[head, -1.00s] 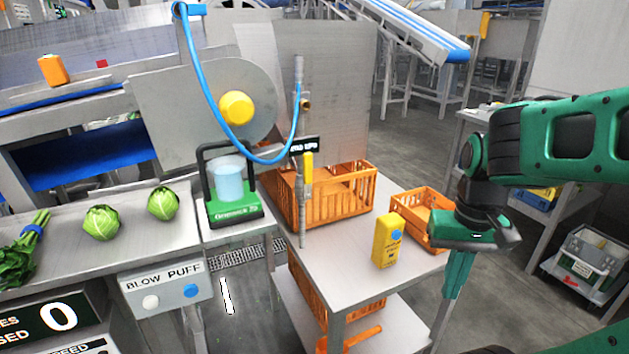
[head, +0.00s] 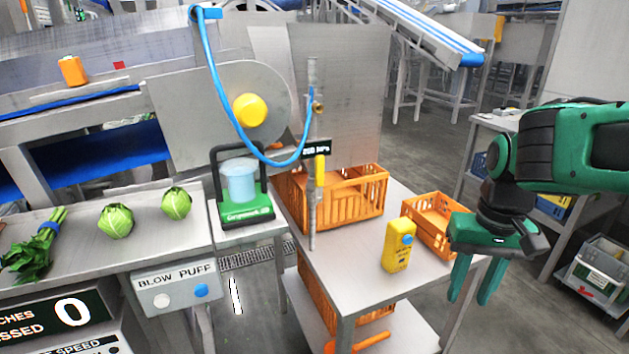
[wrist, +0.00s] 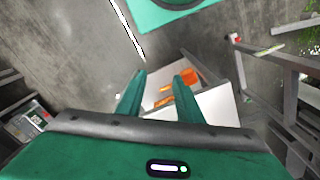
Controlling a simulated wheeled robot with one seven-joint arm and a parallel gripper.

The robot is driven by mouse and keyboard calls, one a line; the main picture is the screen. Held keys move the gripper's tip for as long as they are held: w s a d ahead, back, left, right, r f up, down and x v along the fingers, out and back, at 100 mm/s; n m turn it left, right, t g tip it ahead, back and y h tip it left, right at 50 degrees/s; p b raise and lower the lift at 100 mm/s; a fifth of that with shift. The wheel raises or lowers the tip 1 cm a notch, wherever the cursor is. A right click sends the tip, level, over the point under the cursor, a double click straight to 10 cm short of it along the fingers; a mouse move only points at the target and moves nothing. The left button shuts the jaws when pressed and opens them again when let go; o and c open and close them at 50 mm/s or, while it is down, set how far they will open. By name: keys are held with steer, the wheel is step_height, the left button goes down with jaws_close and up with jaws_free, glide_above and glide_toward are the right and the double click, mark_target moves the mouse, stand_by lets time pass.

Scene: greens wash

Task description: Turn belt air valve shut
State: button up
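The belt air valve appears as a yellow lever (head: 320,170) on a thin upright metal pipe (head: 312,215), below a brass fitting and a small black display (head: 316,149). The lever points up and down, in line with the pipe. A blue hose (head: 215,70) loops down to the pipe. My gripper (head: 470,300) hangs at the right of the steel cart, fingers down and apart, with nothing between them. It is well to the right of the valve. The wrist view shows both fingers (wrist: 158,85) spread above the floor and cart; the valve is not clear there.
Orange crates (head: 350,200) stand on the cart (head: 350,270) behind the pipe, with a smaller one (head: 432,215) near my gripper. A yellow device (head: 398,245) stands between gripper and pipe. A green-based machine (head: 245,210) and cabbages (head: 116,221) are left.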

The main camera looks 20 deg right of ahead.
steer(key=w+r+n+t, duration=0.1)
steer(key=w+r, duration=0.4)
steer(key=w, duration=0.3)
steer(key=n+t, duration=0.3)
steer(key=n, duration=0.3)
glide_toward(321, 157)
steer(key=f, duration=0.2)
steer(key=x, duration=1)
steer(key=shift+w, duration=0.4)
jaws_close()
